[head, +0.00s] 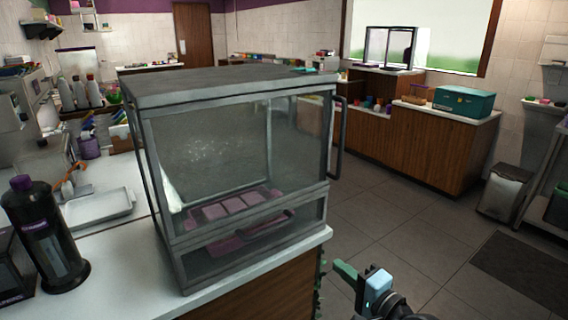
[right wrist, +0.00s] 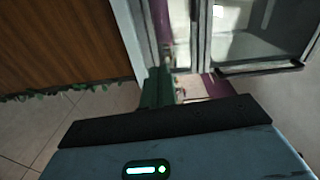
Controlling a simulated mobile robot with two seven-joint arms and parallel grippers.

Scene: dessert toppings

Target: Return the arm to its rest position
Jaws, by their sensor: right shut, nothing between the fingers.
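My right gripper (head: 346,272) is low at the bottom of the head view, to the right of the counter's front corner. Its green fingers are shut with nothing between them. In the right wrist view its fingers (right wrist: 157,88) point toward the counter edge and the display case. It is apart from the glass display case (head: 228,86). My left gripper is not in view.
The glass case stands on the white counter (head: 115,262), with pink items inside. A black bottle (head: 42,235) and a metal tray (head: 98,208) are at the left. The tiled floor (head: 400,225) right of the counter is open. A teal box (head: 465,102) sits on the far counter.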

